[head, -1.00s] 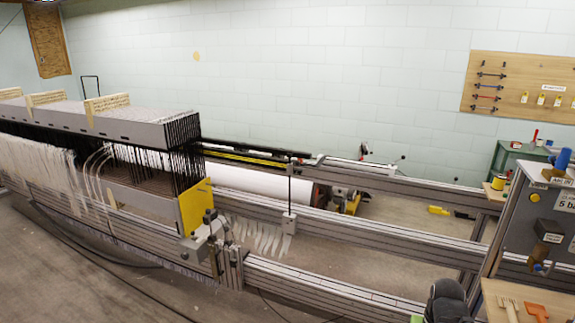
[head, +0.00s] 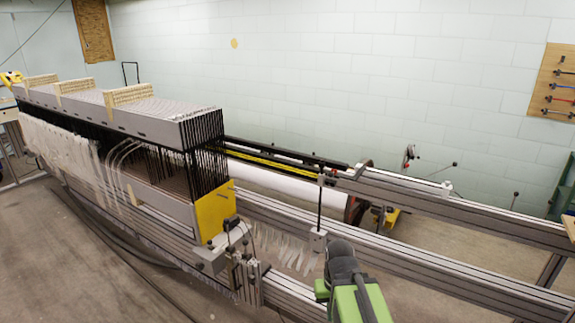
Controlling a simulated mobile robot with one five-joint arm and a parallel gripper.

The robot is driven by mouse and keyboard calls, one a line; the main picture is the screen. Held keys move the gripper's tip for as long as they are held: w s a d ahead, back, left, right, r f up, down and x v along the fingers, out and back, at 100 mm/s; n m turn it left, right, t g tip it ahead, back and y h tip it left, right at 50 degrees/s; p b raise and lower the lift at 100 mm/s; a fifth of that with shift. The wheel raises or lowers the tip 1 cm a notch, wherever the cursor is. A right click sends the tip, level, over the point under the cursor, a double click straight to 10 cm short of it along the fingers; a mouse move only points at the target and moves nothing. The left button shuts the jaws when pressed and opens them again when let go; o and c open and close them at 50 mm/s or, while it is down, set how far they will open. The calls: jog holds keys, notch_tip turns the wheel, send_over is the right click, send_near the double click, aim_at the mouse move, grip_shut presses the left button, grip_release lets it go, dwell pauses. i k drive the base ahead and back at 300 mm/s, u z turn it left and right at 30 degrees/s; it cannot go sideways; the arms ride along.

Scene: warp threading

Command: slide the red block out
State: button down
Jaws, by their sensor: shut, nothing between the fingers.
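I cannot make out a red block in this view. The loom (head: 150,132) stands at the left, with its long grey top housing and black vertical heddle frames. A yellow end plate (head: 214,208) and a grey clamp-like mechanism (head: 222,246) are at its near right end. A green and dark grey part of my arm (head: 345,270) shows at the bottom centre, in front of the near rail. My gripper's fingers are not in view.
Long aluminium rails (head: 455,270) run to the lower right. A white roll (head: 285,187) lies behind them. A dark cable (head: 95,232) lies on the floor at the left. A pegboard (head: 556,85) hangs at the right edge.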

aim_at(333, 171)
jog(key=u, duration=0.95)
jog(key=i, duration=1.3)
jog(key=u, duration=0.75)
